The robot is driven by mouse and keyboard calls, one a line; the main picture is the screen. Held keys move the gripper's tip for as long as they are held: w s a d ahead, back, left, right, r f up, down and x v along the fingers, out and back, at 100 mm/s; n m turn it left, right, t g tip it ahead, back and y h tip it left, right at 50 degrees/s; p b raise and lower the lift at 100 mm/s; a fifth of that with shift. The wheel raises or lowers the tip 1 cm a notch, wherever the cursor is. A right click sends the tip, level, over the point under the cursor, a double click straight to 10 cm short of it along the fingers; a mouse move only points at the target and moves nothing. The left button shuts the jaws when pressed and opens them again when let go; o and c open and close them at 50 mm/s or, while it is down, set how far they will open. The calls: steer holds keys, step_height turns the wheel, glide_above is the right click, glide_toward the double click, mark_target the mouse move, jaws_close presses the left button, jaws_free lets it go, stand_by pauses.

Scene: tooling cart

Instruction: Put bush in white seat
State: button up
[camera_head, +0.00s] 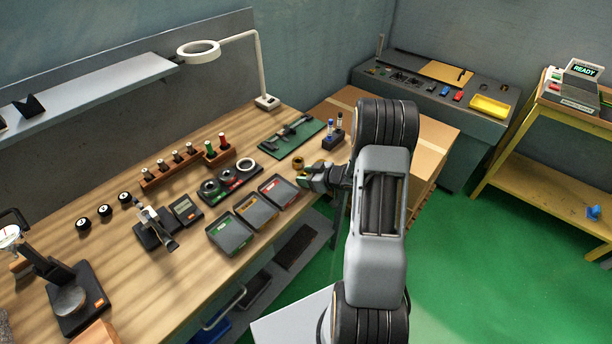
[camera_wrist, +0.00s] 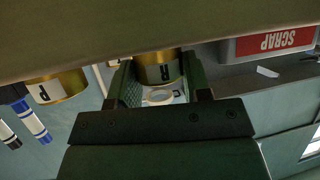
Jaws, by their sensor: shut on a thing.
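My gripper (camera_head: 306,177) is low over the right front part of the workbench in the head view. In the wrist view my gripper (camera_wrist: 160,85) has its green fingers on both sides of a brass bush (camera_wrist: 160,68) with a white label, and it is shut on it. A second brass bush (camera_wrist: 57,87) stands to the left there; it shows just beyond my gripper in the head view (camera_head: 298,163). A white ring (camera_head: 245,164), which looks like the white seat, is at the right end of a dark fixture (camera_head: 222,193) and looks empty.
Green, orange and red-labelled trays (camera_head: 277,190) line the bench front, left of my gripper. A pen holder (camera_head: 332,142) and a green mat (camera_head: 286,139) stand behind it. A wooden rack (camera_head: 176,170) and a ring lamp (camera_head: 199,51) are farther left.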

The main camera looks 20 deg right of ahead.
steer(key=shift+f, duration=0.2)
steer(key=shift+f, duration=0.15)
steer(key=o, duration=1.1)
steer(key=shift+o, duration=0.2)
steer(key=shift+b, duration=0.3)
